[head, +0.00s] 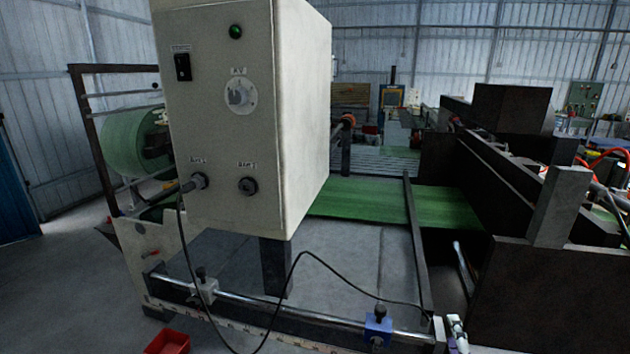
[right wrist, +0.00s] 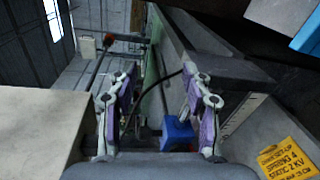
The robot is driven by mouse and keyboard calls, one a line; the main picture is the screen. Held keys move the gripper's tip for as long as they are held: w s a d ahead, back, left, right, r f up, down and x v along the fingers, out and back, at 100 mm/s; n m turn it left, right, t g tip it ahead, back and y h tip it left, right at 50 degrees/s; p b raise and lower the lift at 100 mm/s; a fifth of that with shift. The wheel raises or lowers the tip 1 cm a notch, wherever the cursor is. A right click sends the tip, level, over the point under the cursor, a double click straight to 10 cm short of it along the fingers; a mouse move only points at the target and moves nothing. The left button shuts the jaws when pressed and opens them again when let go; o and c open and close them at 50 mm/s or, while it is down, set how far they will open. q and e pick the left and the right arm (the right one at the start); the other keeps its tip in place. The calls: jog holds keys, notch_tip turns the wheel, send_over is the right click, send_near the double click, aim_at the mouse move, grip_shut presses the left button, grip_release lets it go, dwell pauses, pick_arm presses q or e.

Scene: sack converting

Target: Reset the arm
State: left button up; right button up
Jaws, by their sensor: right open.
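My right gripper (head: 457,335) shows only in small part at the bottom edge of the head view, just right of the rail's end. In the right wrist view the right gripper (right wrist: 162,95) is open, its two purple-and-grey fingers apart with nothing gripped. A blue block with a black knob (head: 378,328) sits on the metal rail. The blue block (right wrist: 178,134) also shows between the fingers in the right wrist view, beyond them. My left gripper is not in view.
A second, pale clamp (head: 203,288) sits on the rail (head: 290,308) at the left. A green sheet (head: 370,203) runs through the machine behind. Dark machine frames (head: 520,285) stand close at the right. A red bin (head: 168,342) is on the floor.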

jog(key=s+a+f+m+g+y, duration=0.2)
jog(key=s+a+f+m+g, duration=0.2)
jog(key=s+f+m+g, duration=0.35)
jog(key=s+a+f+m+g+y, duration=0.1)
jog(key=s+a+f+m+g, duration=0.2)
jog(key=s+f+m+g, duration=0.5)
jog(key=s+d+f+m+t+b, duration=0.1)
jog(key=s+f, duration=0.1)
jog(key=f, duration=1)
jog(key=s+d+f+t+b, duration=0.1)
jog(key=s+f, duration=0.1)
jog(key=f, duration=0.9)
jog(key=s+d+f+g, duration=0.1)
jog(key=s+f, duration=1.9)
jog(key=shift+d+b, duration=0.3)
jog(key=shift+b, duration=0.1)
jog(key=shift+f+g, duration=0.1)
jog(key=shift+g, duration=0.15)
